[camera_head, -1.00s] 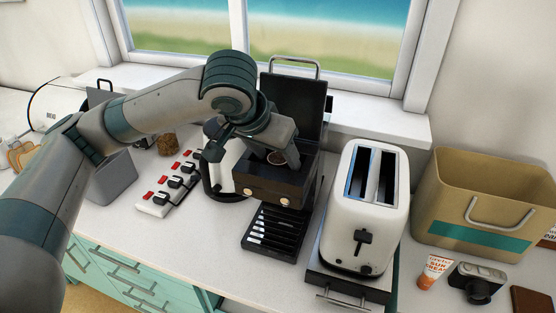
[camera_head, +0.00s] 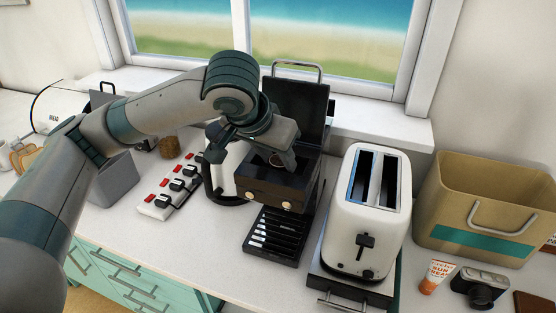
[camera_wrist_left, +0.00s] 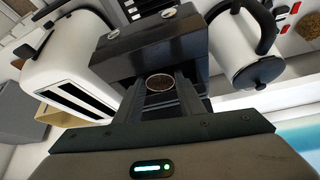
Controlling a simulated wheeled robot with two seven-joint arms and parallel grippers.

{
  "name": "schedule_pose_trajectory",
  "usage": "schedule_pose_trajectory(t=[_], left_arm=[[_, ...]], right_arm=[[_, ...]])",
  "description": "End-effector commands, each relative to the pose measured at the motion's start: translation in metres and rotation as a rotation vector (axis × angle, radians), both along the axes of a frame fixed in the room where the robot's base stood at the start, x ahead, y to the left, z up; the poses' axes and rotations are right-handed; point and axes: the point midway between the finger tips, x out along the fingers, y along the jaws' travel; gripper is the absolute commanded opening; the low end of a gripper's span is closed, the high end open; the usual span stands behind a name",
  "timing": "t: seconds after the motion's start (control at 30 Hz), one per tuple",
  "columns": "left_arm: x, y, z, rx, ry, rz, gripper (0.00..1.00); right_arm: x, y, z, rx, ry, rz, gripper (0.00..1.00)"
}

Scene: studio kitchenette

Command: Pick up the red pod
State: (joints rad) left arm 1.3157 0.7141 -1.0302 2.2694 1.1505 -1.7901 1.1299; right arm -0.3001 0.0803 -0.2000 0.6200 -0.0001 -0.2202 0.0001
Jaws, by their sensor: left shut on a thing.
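My left gripper (camera_head: 282,160) is at the open top of the black coffee machine (camera_head: 268,190), whose lid stands raised behind it. In the left wrist view, its two fingers (camera_wrist_left: 160,88) are shut on a small round pod (camera_wrist_left: 160,82) with a brown top and a pale rim. The pod sits between the fingers at the machine's top opening; its sides are hidden, and I see no red on it. In the head view, the pod (camera_head: 277,160) is partly covered by the gripper. My right gripper is not in view.
A white toaster (camera_head: 365,210) stands close to the right of the machine. A white kettle (camera_wrist_left: 243,50) stands close on its other side. A power strip with red switches (camera_head: 172,190) lies to the left. A tan bin (camera_head: 485,205) is at far right. The window sill is behind.

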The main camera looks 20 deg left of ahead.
Motion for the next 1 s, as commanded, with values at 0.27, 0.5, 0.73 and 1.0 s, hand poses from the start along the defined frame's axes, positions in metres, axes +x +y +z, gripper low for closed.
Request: schedule_pose_trajectory(t=[0.27, 0.5, 0.73, 1.0], left_arm=[[0.001, -0.001, 0.030, -0.002, -0.006, 0.000, 0.15], [-0.030, -0.026, 0.059, -0.002, -0.007, -0.007, 0.15], [-0.064, -0.051, 0.086, -0.001, -0.007, -0.004, 0.15], [-0.087, -0.068, 0.103, 0.000, -0.004, -0.002, 0.15]], right_arm=[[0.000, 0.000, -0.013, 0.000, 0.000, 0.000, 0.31], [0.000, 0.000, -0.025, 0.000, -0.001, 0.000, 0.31], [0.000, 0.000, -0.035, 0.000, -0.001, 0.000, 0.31], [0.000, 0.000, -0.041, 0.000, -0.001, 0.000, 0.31]])
